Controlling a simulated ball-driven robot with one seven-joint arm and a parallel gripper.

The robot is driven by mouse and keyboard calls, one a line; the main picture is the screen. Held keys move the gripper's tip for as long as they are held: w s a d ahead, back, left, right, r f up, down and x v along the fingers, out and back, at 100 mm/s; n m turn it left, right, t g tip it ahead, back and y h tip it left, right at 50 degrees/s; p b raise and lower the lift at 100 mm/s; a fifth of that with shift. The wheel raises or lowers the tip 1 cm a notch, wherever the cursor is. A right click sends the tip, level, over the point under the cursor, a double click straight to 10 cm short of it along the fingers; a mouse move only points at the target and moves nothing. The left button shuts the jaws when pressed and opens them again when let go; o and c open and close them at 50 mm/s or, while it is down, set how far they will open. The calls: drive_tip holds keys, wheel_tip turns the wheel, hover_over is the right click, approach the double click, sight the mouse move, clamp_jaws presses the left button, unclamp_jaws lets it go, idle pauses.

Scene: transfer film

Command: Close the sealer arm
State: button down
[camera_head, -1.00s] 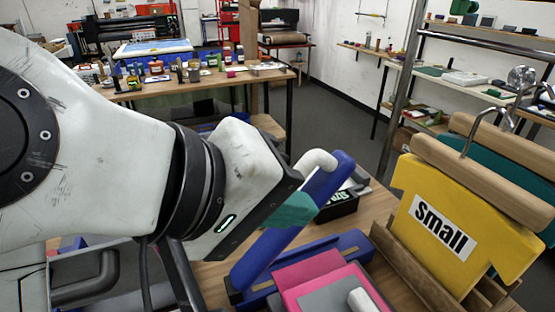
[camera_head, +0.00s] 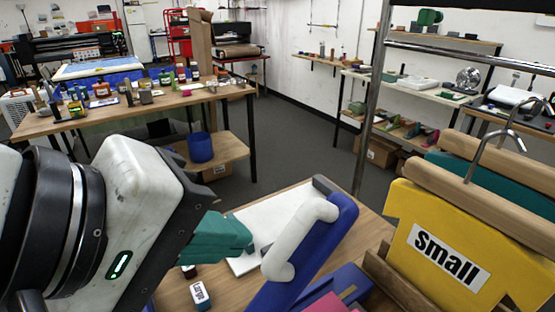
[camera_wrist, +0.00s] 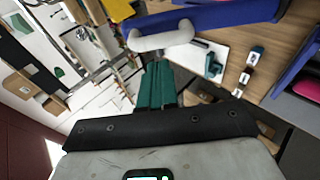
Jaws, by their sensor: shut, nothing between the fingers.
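The sealer arm (camera_head: 328,245) is a blue bar, raised and tilted up from the blue sealer base (camera_head: 345,287) at the lower middle of the head view. A white handle (camera_head: 297,238) is fixed along its left side. In the wrist view the handle (camera_wrist: 162,38) and blue arm (camera_wrist: 225,15) lie just beyond my fingertips. My gripper (camera_head: 245,237) has teal fingers, shut and empty, left of the handle and pointing at it. It also shows in the wrist view (camera_wrist: 158,68). I cannot tell whether the fingertips touch the handle.
A yellow "Small" pack (camera_head: 450,240) stands in a wooden holder at right, below wooden rolls (camera_head: 490,180). A white board (camera_head: 270,228) lies on the wooden table behind the sealer arm. A small "Large" labelled item (camera_head: 199,293) is below my fingers. A metal post (camera_head: 373,100) rises behind.

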sight(287, 239)
drive_tip(key=p+x, duration=0.1)
drive_tip(key=x, duration=0.7)
drive_tip(key=shift+d+f, duration=0.1)
drive_tip(key=shift+w+d, duration=0.1)
